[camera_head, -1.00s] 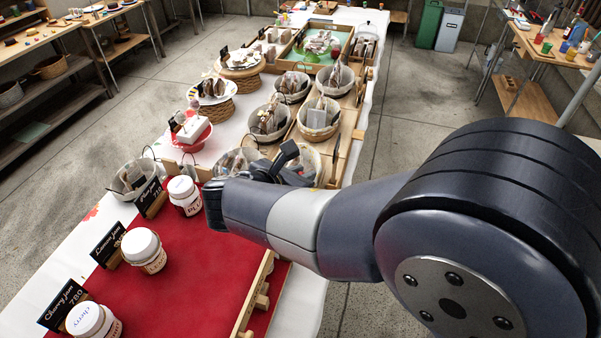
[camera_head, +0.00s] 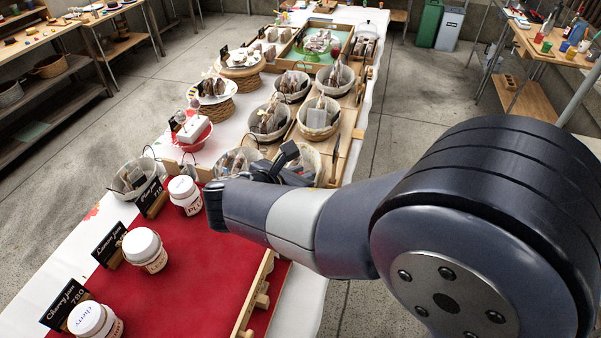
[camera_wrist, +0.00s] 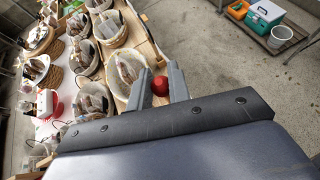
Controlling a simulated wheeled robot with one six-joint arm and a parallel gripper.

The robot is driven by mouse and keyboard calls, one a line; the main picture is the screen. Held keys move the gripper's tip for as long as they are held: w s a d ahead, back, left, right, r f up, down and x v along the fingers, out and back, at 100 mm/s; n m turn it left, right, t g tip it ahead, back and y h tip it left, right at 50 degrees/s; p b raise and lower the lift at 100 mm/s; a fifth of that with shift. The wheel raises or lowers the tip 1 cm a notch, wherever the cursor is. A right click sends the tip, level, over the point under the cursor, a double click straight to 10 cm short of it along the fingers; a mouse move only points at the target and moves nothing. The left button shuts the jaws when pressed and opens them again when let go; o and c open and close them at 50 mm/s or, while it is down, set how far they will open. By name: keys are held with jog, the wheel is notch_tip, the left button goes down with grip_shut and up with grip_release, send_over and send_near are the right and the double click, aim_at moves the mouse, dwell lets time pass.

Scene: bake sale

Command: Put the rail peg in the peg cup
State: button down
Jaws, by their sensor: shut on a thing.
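My gripper (camera_wrist: 160,85) is shut on a small round red thing (camera_wrist: 159,86), which shows between the two grey fingers in the wrist view. It may be the end of the rail peg; the rest of it is hidden. In the head view my gripper (camera_head: 286,158) is above the baskets just beyond the red cloth, and what it holds cannot be made out. A wooden rail with short pegs (camera_head: 262,288) runs along the right edge of the red cloth. I cannot make out a peg cup in either view.
Jam jars (camera_head: 145,249) with black price signs (camera_head: 109,245) stand on the red cloth (camera_head: 190,290). Bagged goods in baskets (camera_head: 318,117) fill the table beyond. Bare concrete floor (camera_head: 412,100) lies right of the table. A bucket (camera_wrist: 280,37) stands on a far shelf.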

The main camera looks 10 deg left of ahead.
jog(key=shift+f+b, duration=2.5)
jog(key=shift+f, duration=1.1)
jog(key=shift+r, duration=0.15)
jog(key=shift+r+p, duration=3.1)
jog(key=shift+r, duration=0.1)
jog(key=shift+f+b, duration=0.5)
jog(key=shift+f, duration=0.55)
